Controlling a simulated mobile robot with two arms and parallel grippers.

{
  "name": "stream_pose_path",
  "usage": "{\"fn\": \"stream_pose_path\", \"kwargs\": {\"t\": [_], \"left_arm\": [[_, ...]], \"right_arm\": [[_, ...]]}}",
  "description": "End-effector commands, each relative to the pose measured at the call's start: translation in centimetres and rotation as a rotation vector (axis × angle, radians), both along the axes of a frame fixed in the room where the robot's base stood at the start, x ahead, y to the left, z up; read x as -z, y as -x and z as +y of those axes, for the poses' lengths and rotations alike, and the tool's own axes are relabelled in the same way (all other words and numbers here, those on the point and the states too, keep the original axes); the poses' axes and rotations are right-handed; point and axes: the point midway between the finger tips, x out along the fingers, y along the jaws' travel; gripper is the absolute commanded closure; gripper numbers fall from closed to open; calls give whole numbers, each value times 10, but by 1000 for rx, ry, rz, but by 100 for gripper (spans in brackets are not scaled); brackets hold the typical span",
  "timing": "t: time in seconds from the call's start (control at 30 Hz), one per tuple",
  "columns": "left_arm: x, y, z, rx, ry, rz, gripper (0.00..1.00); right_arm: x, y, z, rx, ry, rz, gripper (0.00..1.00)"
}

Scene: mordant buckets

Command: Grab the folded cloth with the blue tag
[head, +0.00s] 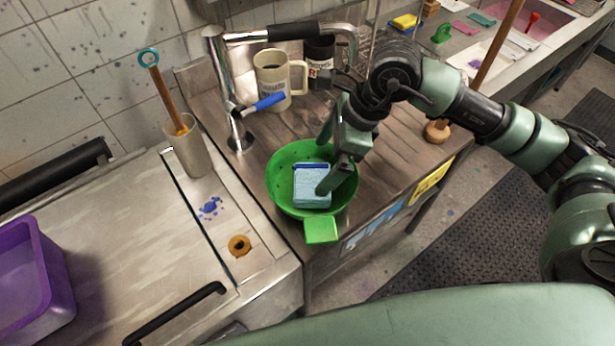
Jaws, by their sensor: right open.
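A light blue folded cloth (311,190) lies in a green bowl (283,197) on the wooden counter. A darker blue strip, perhaps the tag, runs along its far edge. My right gripper (321,166) is open above the bowl, with its fingers spread along the right side of the cloth. One fingertip overlaps the cloth's right edge in the picture; I cannot tell whether it touches. My left gripper is not in view.
A tall faucet (225,85) with a blue lever and a cream mug (275,78) stand behind the bowl. A beige cup (188,150) holds a wooden-handled tool at left. A purple bin (60,290) sits far left.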

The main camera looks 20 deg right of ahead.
Motion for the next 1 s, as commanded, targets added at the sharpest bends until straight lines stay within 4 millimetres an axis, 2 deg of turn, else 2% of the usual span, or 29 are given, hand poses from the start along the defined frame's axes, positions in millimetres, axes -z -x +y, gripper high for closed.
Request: {"fn": "stream_pose_path", "kwargs": {"t": [0.27,0.4,0.5,0.8,0.87,1.0], "left_arm": [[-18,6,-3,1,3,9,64],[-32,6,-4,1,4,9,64],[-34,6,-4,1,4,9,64],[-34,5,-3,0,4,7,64],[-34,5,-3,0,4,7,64],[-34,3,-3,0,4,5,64]], "right_arm": [[28,-3,7,1,1,7,0],[50,-5,10,-1,0,8,0],[63,-7,16,-2,-3,5,0],[70,-9,17,-2,-1,1,0],[70,-9,17,-2,-1,1,14],[70,-9,17,-1,-2,1,53]]}}
